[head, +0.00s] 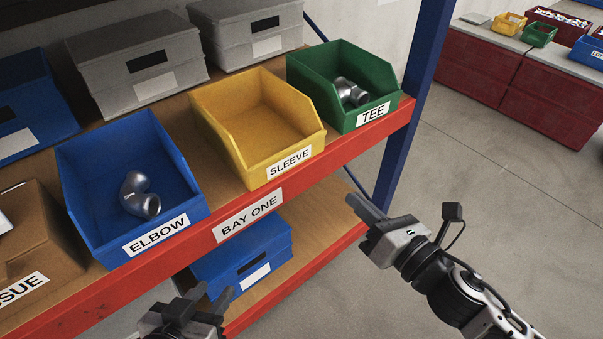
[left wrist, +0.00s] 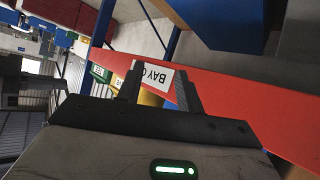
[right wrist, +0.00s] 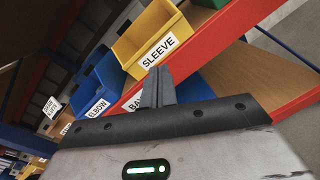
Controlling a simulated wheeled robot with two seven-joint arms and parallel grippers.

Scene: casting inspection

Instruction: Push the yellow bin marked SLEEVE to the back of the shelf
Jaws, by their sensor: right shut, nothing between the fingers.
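The yellow bin (head: 235,135) marked SLEEVE stands upright on the shelf (head: 228,181), its labelled front close to the red front beam. It looks empty. It also shows at the top of the right wrist view (right wrist: 143,30). My right gripper (head: 362,208) is shut and empty, in front of the shelf and to the right of the bin, apart from it. My left gripper (head: 212,290) is open and empty, low in front of the red beam (head: 310,168). In the left wrist view the BAY ONE label shows beyond its fingers (left wrist: 155,85).
A blue ELBOW bin (head: 90,205) with a pipe fitting stands to the left, a green TEE bin (head: 310,75) with fittings to the right. Grey boxes (head: 140,50) stand behind. A blue upright (head: 415,90) bounds the shelf.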

